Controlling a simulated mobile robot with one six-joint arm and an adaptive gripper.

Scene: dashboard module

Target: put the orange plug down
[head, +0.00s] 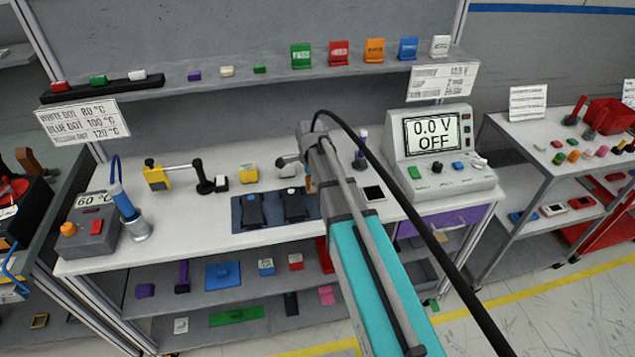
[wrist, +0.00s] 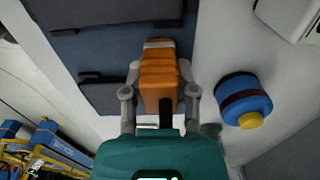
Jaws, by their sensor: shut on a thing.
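The orange plug (wrist: 158,75) is ribbed and sits between the two fingers of my gripper (wrist: 161,97) in the wrist view. The fingers are shut on its sides. In the head view only a sliver of the orange plug (head: 308,184) shows beside my arm, which hides most of the gripper. The plug is over or near the right part of a dark blue mat (head: 243,222) with two black modules on the bench. I cannot tell whether the plug touches anything below it.
A blue cylinder with a yellow tip (wrist: 243,98) stands close right of the plug in the wrist view. On the white bench (head: 185,240) are a power supply (head: 437,150), a black-and-white square (head: 373,193) and a grey heater box (head: 91,238). A shelf runs behind.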

